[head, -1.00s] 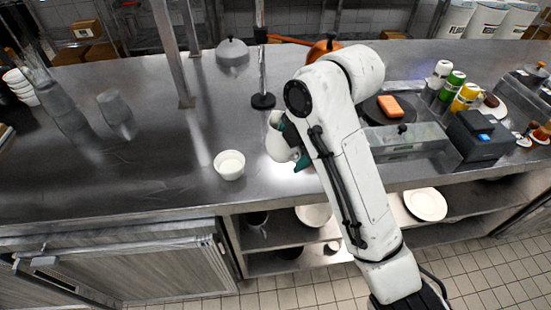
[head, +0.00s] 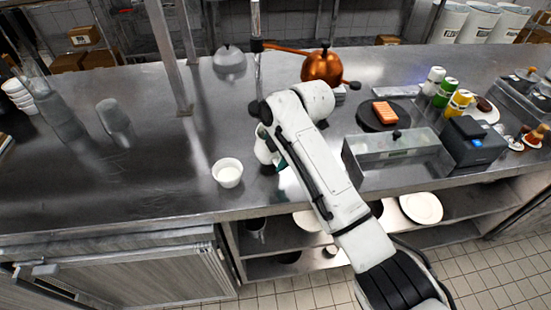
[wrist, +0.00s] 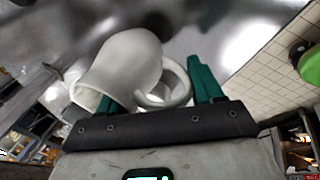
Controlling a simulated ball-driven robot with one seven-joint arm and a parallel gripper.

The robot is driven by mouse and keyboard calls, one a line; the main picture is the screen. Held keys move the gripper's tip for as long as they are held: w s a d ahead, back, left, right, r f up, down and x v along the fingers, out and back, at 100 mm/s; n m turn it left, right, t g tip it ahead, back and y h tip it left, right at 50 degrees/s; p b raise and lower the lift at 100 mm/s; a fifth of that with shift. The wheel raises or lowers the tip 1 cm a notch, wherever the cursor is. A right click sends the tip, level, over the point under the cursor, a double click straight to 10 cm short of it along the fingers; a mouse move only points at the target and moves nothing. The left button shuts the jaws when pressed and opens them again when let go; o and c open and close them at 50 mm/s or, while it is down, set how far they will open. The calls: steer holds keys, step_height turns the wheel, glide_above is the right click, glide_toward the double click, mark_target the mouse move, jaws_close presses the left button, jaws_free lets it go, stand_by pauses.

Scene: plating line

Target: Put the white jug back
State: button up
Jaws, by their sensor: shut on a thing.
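The white jug (head: 264,146) is just right of the white bowl, partly hidden by my arm. In the wrist view the jug (wrist: 122,66) is tilted in the picture, its ring handle (wrist: 178,85) between the teal fingers. My gripper (wrist: 156,92) is shut on the jug. In the head view my gripper (head: 279,162) is mostly behind my arm, with a little teal showing. I cannot tell whether the jug's base touches the counter.
The white bowl (head: 227,173) stands near the counter's front edge. A copper kettle (head: 322,67) and a grey domed lid (head: 229,60) are behind. A metal bin (head: 395,158), a black plate (head: 372,122) and bottles (head: 444,92) are right. The counter (head: 160,165) left of the bowl is clear.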

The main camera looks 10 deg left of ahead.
steer(key=shift+f, duration=1.15)
steer(key=shift+f, duration=0.1)
steer(key=o, duration=1.5)
